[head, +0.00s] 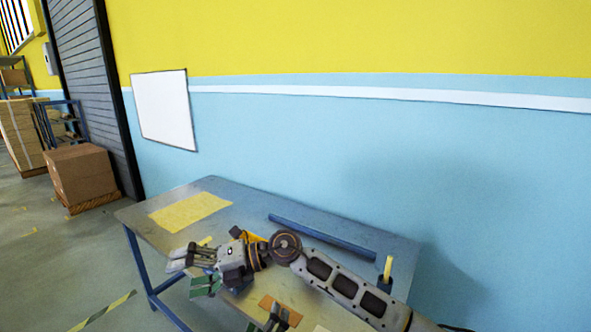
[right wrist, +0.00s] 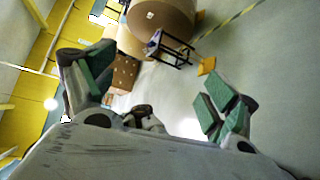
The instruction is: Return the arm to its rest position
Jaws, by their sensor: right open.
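My right arm reaches in from the lower right in the head view. Its gripper (head: 193,271) is over the front left part of the work table (head: 140,222), pointing left. In the right wrist view the green-padded fingers of this gripper (right wrist: 160,92) stand wide apart with nothing between them. At the bottom edge of the head view, dark finger-like parts (head: 273,320) show beside an orange piece; they may be my left gripper, mostly cut off, and their opening is unclear.
The table bears a yellow sheet (head: 190,212), a long blue bar (head: 320,236), an orange piece (head: 281,309) and a yellow stick (head: 388,267) in a dark holder. A blue wall stands behind. Cardboard boxes (head: 82,175) stand at the left. A large brown rounded object (right wrist: 165,18) shows in the wrist view.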

